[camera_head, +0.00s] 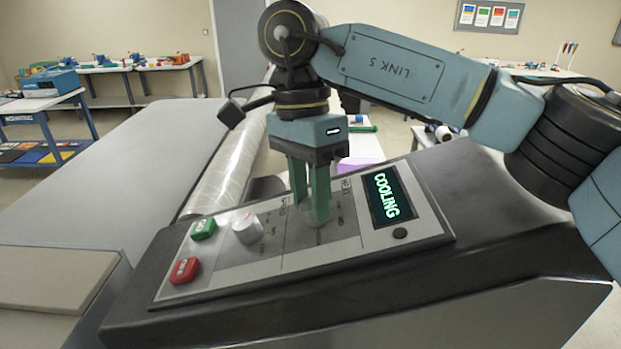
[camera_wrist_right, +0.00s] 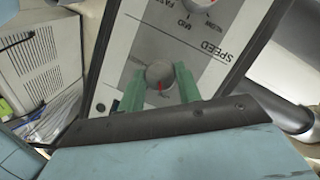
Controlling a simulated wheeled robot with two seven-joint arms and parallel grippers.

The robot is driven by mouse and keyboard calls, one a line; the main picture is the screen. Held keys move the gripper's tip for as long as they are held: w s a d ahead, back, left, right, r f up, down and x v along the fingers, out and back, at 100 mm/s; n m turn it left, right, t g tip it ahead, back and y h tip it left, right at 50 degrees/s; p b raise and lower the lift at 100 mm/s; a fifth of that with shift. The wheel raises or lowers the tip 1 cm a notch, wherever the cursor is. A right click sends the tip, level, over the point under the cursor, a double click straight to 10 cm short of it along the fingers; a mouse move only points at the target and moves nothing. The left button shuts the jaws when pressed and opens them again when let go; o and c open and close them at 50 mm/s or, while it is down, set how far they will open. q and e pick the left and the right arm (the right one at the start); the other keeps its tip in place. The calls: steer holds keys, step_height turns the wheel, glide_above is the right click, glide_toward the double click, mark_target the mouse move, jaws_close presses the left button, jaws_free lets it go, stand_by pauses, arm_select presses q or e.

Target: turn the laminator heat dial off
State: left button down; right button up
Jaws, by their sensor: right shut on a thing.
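The control panel (camera_head: 282,265) of the laminator has two round dials and a lit display (camera_head: 388,197) reading "COOLING". My right gripper (camera_head: 317,208) points down with its green fingers closed around the dial (camera_head: 317,219) nearer the display, which I take to be the heat dial. In the right wrist view, this grey dial (camera_wrist_right: 160,74) sits between the fingertips of the gripper (camera_wrist_right: 159,90). Its red mark points toward the bottom of that picture. The fingers partly hide the dial and its lettering in the head view. My left gripper is not in view.
The white speed dial (camera_head: 247,228) stands to the left, with a green button (camera_head: 203,229) and a red button (camera_head: 184,270) beyond it. A clear film roll (camera_head: 220,172) lies behind the panel. The grey bed (camera_head: 100,180) at left is bare.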

steer(key=n, duration=0.1)
steer(key=n+p, duration=0.1)
steer(key=shift+r+n+g+h, duration=0.2)
steer(key=shift+n+g+h, duration=0.2)
steer(key=n+p, duration=0.1)
steer(key=n, duration=0.1)
steer(key=shift+w+a+n+h, duration=0.1)
steer(key=shift+n+h, duration=0.2)
steer(key=shift+h, duration=0.1)
steer(key=n, duration=0.2)
steer(key=shift+f+n+g+h, duration=0.15)
steer(key=shift+n+g+h, duration=0.15)
steer(key=shift+g+h, duration=0.1)
steer(key=shift+a+n+h, duration=0.1)
steer(key=shift+n+h, duration=0.6)
steer(key=shift+n, duration=1.5)
steer(key=o, duration=1)
steer(key=shift+f, duration=0.1)
